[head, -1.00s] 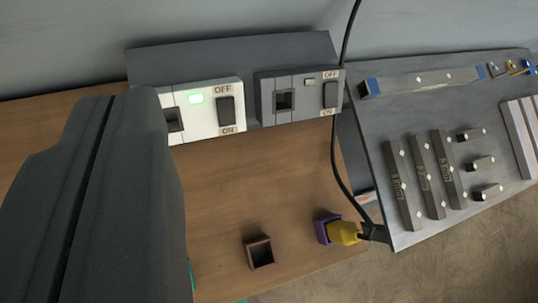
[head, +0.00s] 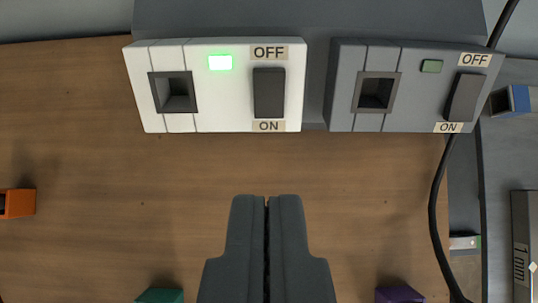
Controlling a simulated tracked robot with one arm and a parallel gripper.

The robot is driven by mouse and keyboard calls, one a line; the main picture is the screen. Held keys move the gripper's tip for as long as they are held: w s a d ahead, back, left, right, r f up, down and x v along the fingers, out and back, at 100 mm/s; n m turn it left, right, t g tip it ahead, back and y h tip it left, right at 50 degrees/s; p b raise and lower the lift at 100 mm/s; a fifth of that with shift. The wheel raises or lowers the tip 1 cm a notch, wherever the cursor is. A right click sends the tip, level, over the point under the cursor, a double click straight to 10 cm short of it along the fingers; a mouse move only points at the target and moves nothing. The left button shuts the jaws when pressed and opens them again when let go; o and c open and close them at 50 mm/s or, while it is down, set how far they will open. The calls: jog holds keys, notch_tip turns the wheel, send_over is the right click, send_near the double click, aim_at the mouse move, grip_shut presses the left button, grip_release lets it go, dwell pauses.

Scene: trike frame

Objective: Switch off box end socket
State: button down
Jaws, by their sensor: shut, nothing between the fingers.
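A white socket box (head: 215,112) stands at the back of the wooden table, left of the middle. It has a square socket hole (head: 173,92), a bright green lit lamp (head: 220,62) and a dark rocker switch (head: 268,92) between OFF and ON labels. A grey socket box (head: 410,105) stands to its right, with a square hole (head: 376,92), a dull green unlit lamp (head: 431,66) and its own dark rocker switch (head: 464,97). My gripper (head: 267,200) is shut and empty, in front of and apart from the white box, below its switch in the picture.
A black cable (head: 438,190) hangs down the right side past the grey box. An orange block (head: 17,203) is at the left edge. A green block (head: 160,296) and a purple block (head: 399,295) show at the bottom. The table's middle (head: 180,220) is clear.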

send_near(268, 86)
jog(key=x, duration=0.5)
jog(key=shift+s+a+f, duration=0.1)
jog(key=shift+s+f, duration=0.05)
jog(key=shift+f, duration=0.15)
jog(key=shift+w+f, duration=0.45)
jog(key=shift+w, duration=0.25)
